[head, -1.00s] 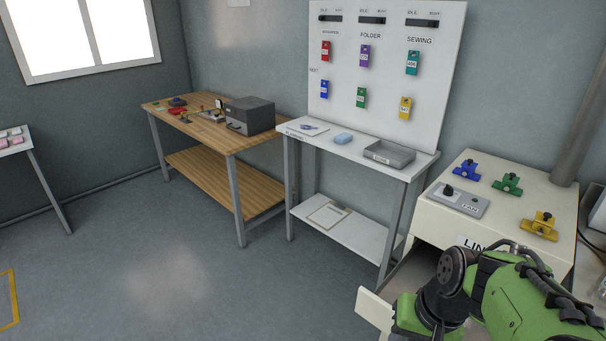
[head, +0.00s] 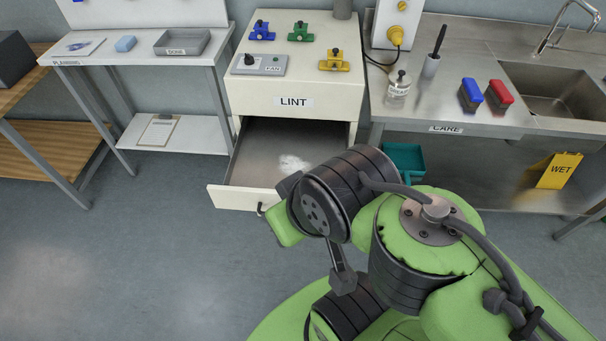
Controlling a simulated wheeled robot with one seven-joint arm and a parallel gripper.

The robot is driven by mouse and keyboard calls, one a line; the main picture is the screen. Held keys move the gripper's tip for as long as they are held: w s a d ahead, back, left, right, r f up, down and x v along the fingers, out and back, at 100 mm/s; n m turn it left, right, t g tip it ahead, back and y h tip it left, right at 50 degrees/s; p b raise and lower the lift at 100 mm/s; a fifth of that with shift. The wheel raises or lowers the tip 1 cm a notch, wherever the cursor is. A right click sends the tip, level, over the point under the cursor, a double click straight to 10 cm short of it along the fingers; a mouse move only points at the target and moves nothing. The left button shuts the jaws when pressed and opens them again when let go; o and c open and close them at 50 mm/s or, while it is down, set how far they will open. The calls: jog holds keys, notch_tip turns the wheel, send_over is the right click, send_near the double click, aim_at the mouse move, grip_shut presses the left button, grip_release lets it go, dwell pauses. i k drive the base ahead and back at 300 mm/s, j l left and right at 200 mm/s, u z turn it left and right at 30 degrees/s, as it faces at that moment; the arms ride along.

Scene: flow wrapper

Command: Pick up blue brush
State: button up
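The blue brush (head: 470,94) stands on the steel counter at the right in the head view, a blue-topped block with dark bristles on its side. A similar red brush (head: 499,95) stands just to its right. My green and black arm fills the lower middle and right, in front of the counter and apart from the brush. My gripper cannot be made out; the arm's far end is hidden behind its own joints.
A sink (head: 555,92) lies right of the brushes. A jar (head: 398,84) and a black-handled tool in a cup (head: 431,66) stand left. The LINT drawer (head: 240,198) is open, with white fluff (head: 293,163) inside. A yellow WET sign (head: 560,170) stands below the counter.

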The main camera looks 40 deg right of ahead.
aim_at(473, 97)
jog(key=l+z, duration=0.35)
jog(key=j+z, duration=0.1)
jog(key=z, duration=1.95)
